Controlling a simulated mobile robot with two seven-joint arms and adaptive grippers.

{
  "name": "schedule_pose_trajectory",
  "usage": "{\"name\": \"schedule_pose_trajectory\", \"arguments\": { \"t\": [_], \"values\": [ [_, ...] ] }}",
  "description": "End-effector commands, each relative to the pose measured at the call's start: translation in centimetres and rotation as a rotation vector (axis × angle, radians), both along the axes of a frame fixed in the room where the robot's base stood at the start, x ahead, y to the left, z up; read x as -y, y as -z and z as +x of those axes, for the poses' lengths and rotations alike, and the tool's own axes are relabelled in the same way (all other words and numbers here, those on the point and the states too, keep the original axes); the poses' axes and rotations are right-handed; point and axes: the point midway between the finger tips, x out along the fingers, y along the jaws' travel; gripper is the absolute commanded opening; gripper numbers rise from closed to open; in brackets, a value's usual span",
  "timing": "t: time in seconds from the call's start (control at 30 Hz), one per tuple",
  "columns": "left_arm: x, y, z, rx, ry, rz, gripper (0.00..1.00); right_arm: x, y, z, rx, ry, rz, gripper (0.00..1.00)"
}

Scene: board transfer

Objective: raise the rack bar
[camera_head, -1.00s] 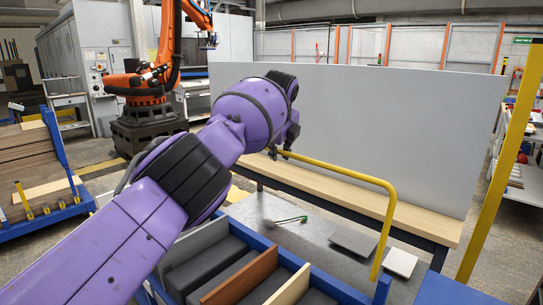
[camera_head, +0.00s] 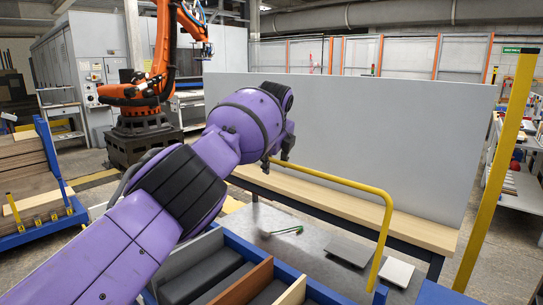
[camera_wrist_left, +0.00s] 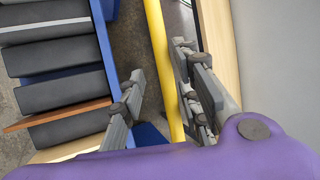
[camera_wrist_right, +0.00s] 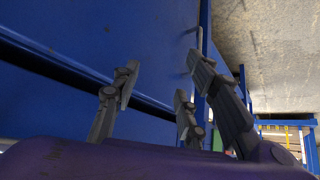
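The rack bar is a yellow bent tube (camera_head: 345,184); in the head view it runs level in front of the wooden bench, then bends down towards the blue rack (camera_head: 325,289). My left gripper (camera_head: 277,151) is at the bar's left end, its fingers mostly hidden by my purple wrist. In the left wrist view the bar (camera_wrist_left: 157,45) passes between the open fingers, close to the right-hand ones and with a gap to the left-hand one. My right gripper (camera_wrist_right: 160,85) shows only in the right wrist view, open and empty in front of a blue surface.
A large pale board (camera_head: 370,140) stands upright on the wooden bench (camera_head: 410,228) behind the bar. Dark and wooden panels (camera_head: 245,284) lie in the rack. A yellow post (camera_head: 497,170) stands at the right. An orange robot arm (camera_head: 160,60) stands back left.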

Motion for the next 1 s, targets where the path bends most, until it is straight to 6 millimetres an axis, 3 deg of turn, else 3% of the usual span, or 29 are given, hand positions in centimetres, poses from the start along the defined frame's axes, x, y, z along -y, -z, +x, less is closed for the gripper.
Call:
{"name": "schedule_pose_trajectory", "arguments": {
  "t": [0.3, 0.7, 1.0],
  "values": [
    [0.0, -2.4, -1.6, 0.003, 0.002, 0.001, 0.31, -0.1, -0.1, 0.1, 0.001, -0.001, 0.001, 0.4],
    [0.5, -8.8, -5.8, 0.002, -0.001, -0.001, 0.31, -0.1, -0.1, 0.1, 0.001, -0.001, 0.001, 0.4],
    [0.6, -9.9, -6.6, 0.0, -0.001, -0.001, 0.31, -0.1, -0.1, 0.1, 0.001, -0.001, 0.0, 0.4]
  ]
}}
